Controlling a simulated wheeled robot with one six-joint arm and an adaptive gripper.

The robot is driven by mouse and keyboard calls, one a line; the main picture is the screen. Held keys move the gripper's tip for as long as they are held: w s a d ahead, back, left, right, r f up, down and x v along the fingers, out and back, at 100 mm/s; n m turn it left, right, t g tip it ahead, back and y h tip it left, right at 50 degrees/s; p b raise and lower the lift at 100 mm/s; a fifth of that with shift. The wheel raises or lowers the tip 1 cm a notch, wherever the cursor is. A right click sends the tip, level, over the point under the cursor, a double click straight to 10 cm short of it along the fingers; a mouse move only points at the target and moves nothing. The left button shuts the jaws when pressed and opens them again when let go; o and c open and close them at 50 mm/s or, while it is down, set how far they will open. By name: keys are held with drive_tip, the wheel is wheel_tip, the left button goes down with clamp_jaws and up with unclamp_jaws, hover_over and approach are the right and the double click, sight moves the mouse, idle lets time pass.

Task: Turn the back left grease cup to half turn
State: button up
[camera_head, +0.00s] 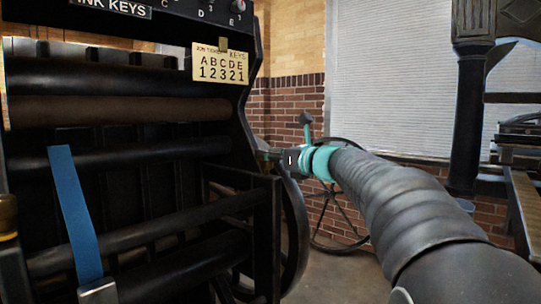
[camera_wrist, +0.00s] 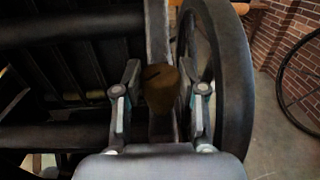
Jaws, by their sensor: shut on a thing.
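A round brass grease cup (camera_wrist: 161,88) with a dark slot-like mark on its top sits on the press frame in the wrist view. My gripper (camera_wrist: 160,74) has one finger on each side of it and is shut on it. In the head view my gripper (camera_head: 272,156) reaches the right side of the black press, and the cup there is mostly hidden by the gripper. Another brass cup (camera_head: 8,214) shows at the left edge of the head view. I cannot read the cup's turn from these frames.
A large black flywheel (camera_wrist: 222,80) stands close to the right of my gripper. Black rollers (camera_head: 120,112) and a blue strap (camera_head: 76,215) fill the press. A card (camera_head: 220,66) reads "ABCDE 12321". A spoked wheel (camera_head: 335,215) stands behind, by a brick wall.

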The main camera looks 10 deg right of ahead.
drive_tip(key=shift+a+m+t+h+b, duration=0.1)
drive_tip(key=shift+m+t+h+b, duration=0.2)
drive_tip(key=shift+m+t+h, duration=0.55)
drive_tip(key=shift+a+m+t+h+b, duration=0.1)
drive_tip(key=shift+m+t+h+b, duration=0.15)
drive_tip(key=shift+m+h, duration=0.7)
drive_tip(key=shift+d+n+h, duration=0.1)
drive_tip(key=shift+n+h, duration=0.2)
drive_tip(key=o, duration=1.1)
drive_tip(key=shift+o, duration=0.2)
drive_tip(key=shift+s, duration=0.15)
drive_tip(key=v, duration=1.1)
drive_tip(key=shift+s+d, duration=0.2)
drive_tip(key=shift+s, duration=0.15)
